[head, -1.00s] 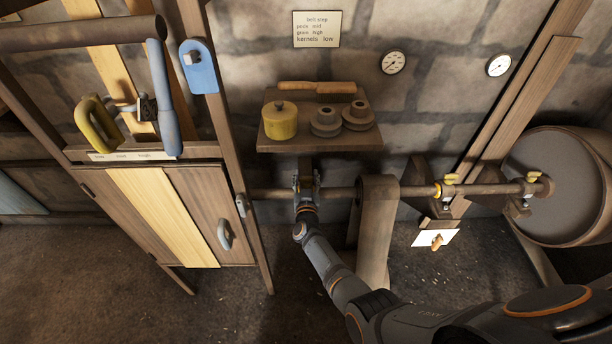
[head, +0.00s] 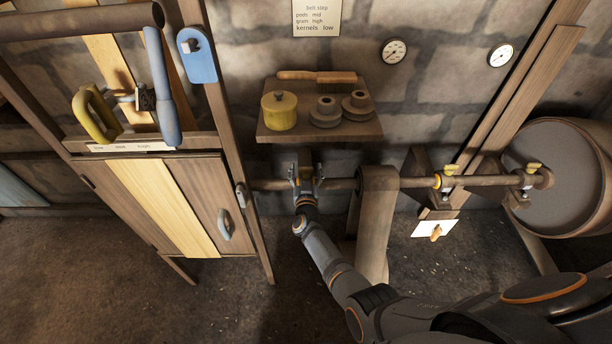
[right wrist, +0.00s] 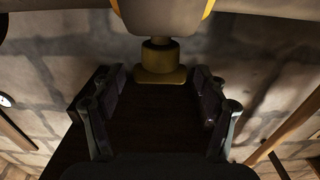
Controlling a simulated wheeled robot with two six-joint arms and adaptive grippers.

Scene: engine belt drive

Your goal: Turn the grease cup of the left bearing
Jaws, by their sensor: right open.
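My right gripper (head: 307,178) is at the left part of the horizontal shaft (head: 335,184), below the wall shelf. Its fingers are open and spread apart. In the right wrist view, a brass grease cup (right wrist: 160,57) with a flat wing-like end (right wrist: 160,76) shows just beyond and between the open fingers (right wrist: 160,100), without visible contact. It hangs from a grey housing with yellow edges (right wrist: 163,14). In the head view, the gripper mostly hides the left bearing and its cup. My left gripper is out of view.
A shelf (head: 320,133) with a yellow pot (head: 279,110) and stepped pulleys (head: 325,111) is above the gripper. A broad belt (head: 376,225) stands to its right, a cabinet (head: 165,205) to its left. Two bearings with yellow cups (head: 449,169) are farther right.

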